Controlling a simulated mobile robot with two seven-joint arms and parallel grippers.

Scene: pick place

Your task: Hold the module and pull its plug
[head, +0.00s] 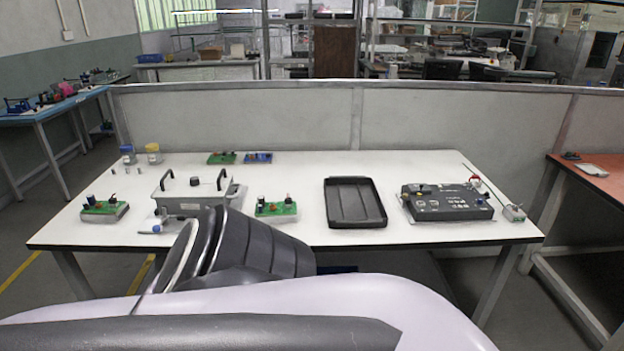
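A black box-shaped unit (447,203) with light markings on its top lies at the right of the white table. A grey case with black handles (187,206) stands left of the middle. I cannot tell for certain which of these is the module, or make out its plug. One of my arms fills the bottom middle and hides part of the table's front edge. Neither gripper is visible.
On the white table (300,170), an empty black tray (354,222) lies right of centre. Green circuit boards lie at the left (104,208), middle (276,209) and back (221,158), beside a blue board (258,157). Two small jars (153,154) stand back left. A low partition (240,118) is behind.

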